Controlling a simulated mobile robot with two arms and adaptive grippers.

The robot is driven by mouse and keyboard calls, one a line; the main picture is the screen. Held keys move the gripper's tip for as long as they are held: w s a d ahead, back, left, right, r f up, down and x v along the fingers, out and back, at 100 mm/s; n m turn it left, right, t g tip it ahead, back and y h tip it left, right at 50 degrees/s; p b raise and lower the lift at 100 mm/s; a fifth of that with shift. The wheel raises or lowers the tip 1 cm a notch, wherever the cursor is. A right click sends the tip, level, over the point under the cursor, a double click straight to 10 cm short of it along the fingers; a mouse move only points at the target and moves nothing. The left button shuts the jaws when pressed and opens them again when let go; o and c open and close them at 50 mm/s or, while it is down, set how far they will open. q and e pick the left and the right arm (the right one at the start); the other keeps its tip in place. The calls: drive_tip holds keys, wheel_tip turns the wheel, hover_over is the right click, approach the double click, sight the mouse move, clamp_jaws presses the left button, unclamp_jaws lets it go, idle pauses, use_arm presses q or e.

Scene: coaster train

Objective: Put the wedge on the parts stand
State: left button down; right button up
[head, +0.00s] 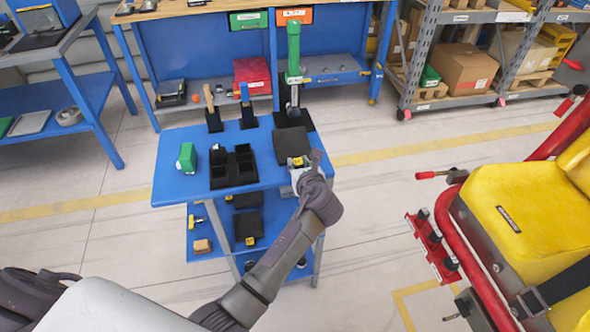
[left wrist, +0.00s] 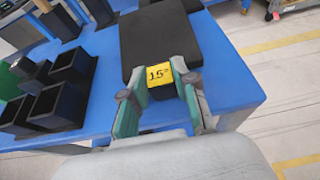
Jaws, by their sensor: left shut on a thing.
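The wedge (head: 291,144) is a flat black slab with a yellow label; the label reads 15° in the left wrist view, where the slab (left wrist: 158,38) extends away from my fingers. My left gripper (head: 300,170) is shut on its labelled near end, one finger on each side, as the left wrist view (left wrist: 160,108) shows. The wedge is over the right part of the blue top of what looks like the parts stand (head: 170,150); I cannot tell whether it touches the top. My right gripper is not in view.
On the blue top are a black compartment holder (head: 232,168), a green-and-white item (head: 187,157) and upright tools, one with a green handle (head: 293,45). The lower shelf holds another labelled black piece (head: 249,226).

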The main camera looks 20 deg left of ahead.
use_arm(q)
drive_tip(key=shift+s+d+r, duration=0.15)
drive_tip(key=shift+s+d, duration=0.05)
drive_tip(key=shift+d, duration=0.05)
drive_tip(key=c, duration=0.9)
unclamp_jaws()
drive_tip(key=shift+a+f, duration=0.1)
drive_tip(key=shift+f, duration=0.1)
drive_tip(key=shift+r, duration=0.2)
drive_tip(key=v, duration=1.2)
